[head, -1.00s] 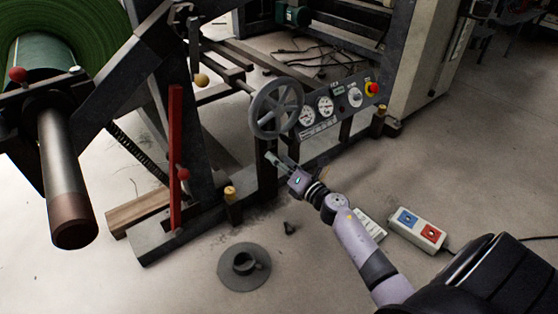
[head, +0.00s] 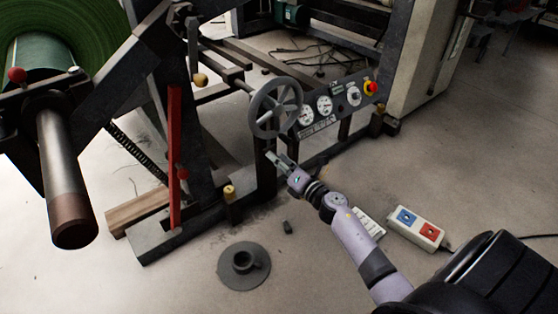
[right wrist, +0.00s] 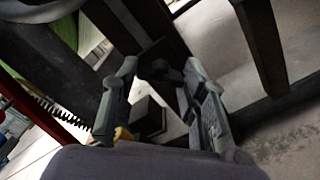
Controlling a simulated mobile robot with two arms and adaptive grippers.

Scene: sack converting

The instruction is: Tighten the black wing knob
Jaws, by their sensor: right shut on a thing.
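My right gripper (head: 274,158) is at the dark upright post below the grey handwheel (head: 276,107). In the right wrist view its two grey fingers (right wrist: 162,72) are shut on the black wing knob (right wrist: 159,69), which shows as a dark shape between the fingertips. In the head view the knob cannot be told apart from the dark post and the fingers. My left gripper is not in view.
A gauge panel (head: 333,106) with a red button (head: 371,88) is right of the handwheel. A red bar (head: 174,160) stands to the left. A grey flanged piece (head: 244,265) and a control box (head: 417,228) lie on the floor.

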